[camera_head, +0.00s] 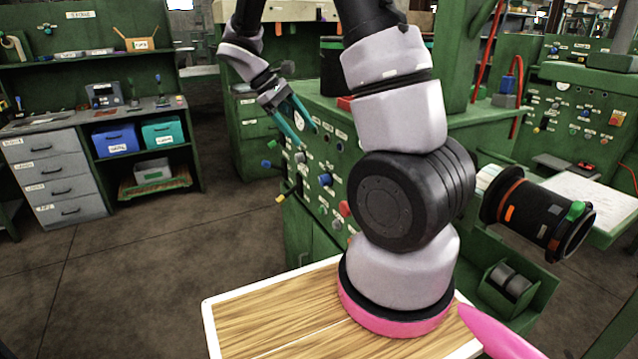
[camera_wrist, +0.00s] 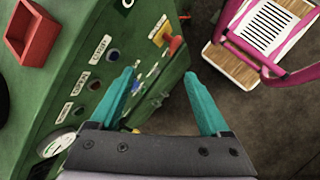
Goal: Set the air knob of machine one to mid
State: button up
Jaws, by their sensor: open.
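The green machine panel (camera_head: 318,160) stands ahead of my arm, with several knobs, levers and white labels. A blue knob (camera_head: 325,179), a red knob (camera_head: 345,208) and a yellow-tipped lever (camera_head: 281,198) show on it. I cannot read the labels well enough to tell which knob is the air knob. My gripper (camera_head: 308,136) is open, its teal fingers pointing down near the panel's upper part. In the wrist view my gripper (camera_wrist: 160,78) has nothing between its fingertips. The left finger overlaps the green panel (camera_wrist: 75,75) and hides part of it; the right finger is over floor.
A red box (camera_wrist: 32,33) sits on the machine top. A pink-framed wooden cart (camera_wrist: 240,65) stands to the right in the wrist view. A workbench (camera_head: 95,130) with drawers is at left in the head view. Open floor (camera_head: 140,255) lies between bench and machine.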

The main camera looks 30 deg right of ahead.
jog(key=w+f+n+h, duration=0.6)
jog(key=f, duration=0.6)
jog(key=n+t+h, duration=0.4)
jog(key=n+h, duration=0.2)
send_near(320, 181)
jog(key=d, duration=0.9)
jog(key=shift+d+r, duration=0.1)
jog(key=shift+r, duration=0.2)
grip_shut()
